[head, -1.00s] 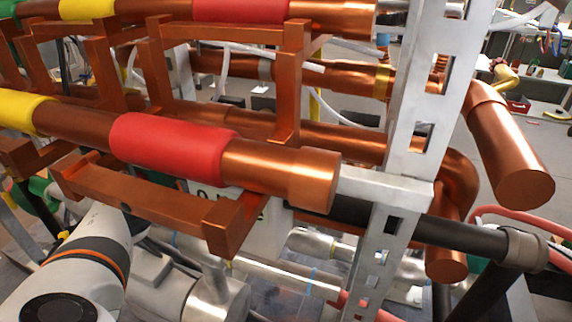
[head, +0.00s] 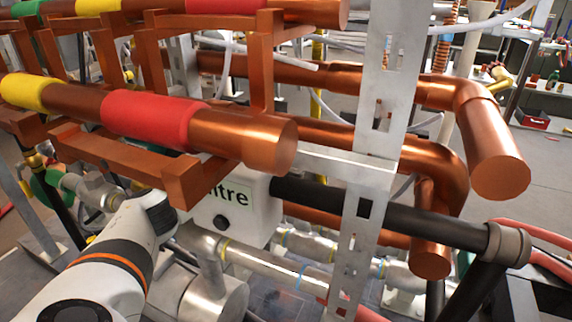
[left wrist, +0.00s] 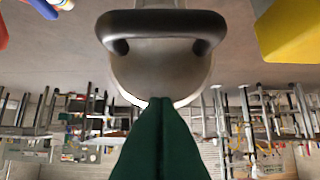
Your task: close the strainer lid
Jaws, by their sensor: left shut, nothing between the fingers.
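In the left wrist view, a grey rounded metal piece (left wrist: 160,80) with a dark looped handle (left wrist: 160,22) fills the top middle; it looks like the strainer lid. The dark green fingers of my left gripper (left wrist: 160,102) are shut and empty, tips pointing at the lower edge of this piece. I cannot tell whether they touch it. In the head view my left arm comes in from the lower left and ends behind the copper rack, so its fingers are hidden there. The strainer is not clearly made out in the head view. My right gripper is not in view.
Copper pipes with a red band (head: 150,118) and a yellow band (head: 25,92) run above my left arm. A slotted grey upright (head: 375,130) and a black pipe (head: 385,212) stand to the right. A white box with lettering (head: 240,212) is behind the arm.

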